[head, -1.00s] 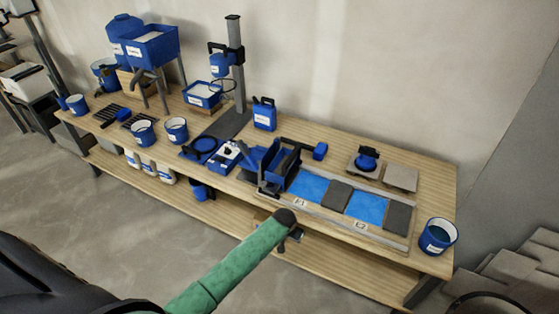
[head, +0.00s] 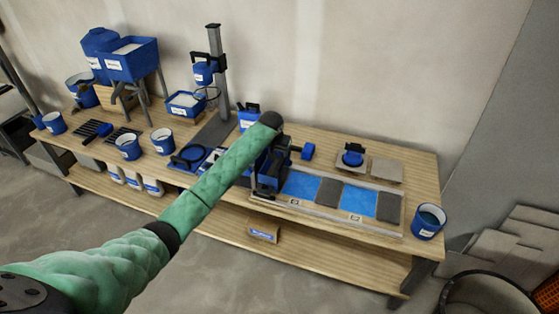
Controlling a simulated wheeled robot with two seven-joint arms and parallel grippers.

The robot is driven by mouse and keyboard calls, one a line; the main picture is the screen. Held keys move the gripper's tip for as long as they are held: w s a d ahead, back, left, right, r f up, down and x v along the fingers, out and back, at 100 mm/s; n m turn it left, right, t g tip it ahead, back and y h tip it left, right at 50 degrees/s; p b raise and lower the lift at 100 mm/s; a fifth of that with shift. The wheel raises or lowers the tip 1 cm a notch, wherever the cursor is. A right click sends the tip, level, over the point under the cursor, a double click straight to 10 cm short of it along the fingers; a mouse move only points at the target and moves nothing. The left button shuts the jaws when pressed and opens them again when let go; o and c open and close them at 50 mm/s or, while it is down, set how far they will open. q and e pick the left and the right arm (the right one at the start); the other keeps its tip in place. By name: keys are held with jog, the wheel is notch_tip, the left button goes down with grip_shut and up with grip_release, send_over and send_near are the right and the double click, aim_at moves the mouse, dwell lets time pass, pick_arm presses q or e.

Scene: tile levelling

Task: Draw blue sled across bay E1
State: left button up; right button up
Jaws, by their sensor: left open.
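The blue sled (head: 268,178), with a dark frame, stands at the left end of the rail track on the bench. My left forearm hides part of it. Bay E1 (head: 301,186) is the blue strip just right of the sled, with a small label at its front edge. My left arm, in a green sleeve, reaches in from the lower left. Its left gripper (head: 282,142) is open at the upper part of the sled; its fingers are small and hard to separate from the dark frame, so contact cannot be told. My right gripper is out of view.
Right of E1 lie a grey tile (head: 330,192), a second blue bay (head: 358,200) and another grey tile (head: 390,207). A blue bucket (head: 428,221) stands at the bench's right end. A small blue block (head: 308,151) lies behind the track. Buckets and a hopper (head: 131,60) fill the left.

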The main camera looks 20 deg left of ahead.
aim_at(281, 161)
pick_arm(q)
jog(key=shift+w+a+f, duration=0.1)
jog(key=shift+f, duration=0.05)
jog(key=p+x, duration=0.2)
jog(key=x, duration=0.3)
jog(key=shift+w+f, duration=0.15)
jog(key=shift+f, duration=0.15)
jog(key=shift+x, duration=0.85)
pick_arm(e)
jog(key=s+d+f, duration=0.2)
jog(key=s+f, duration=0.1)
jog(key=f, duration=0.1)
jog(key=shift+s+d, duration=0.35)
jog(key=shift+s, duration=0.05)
pick_arm(q)
grip_shut()
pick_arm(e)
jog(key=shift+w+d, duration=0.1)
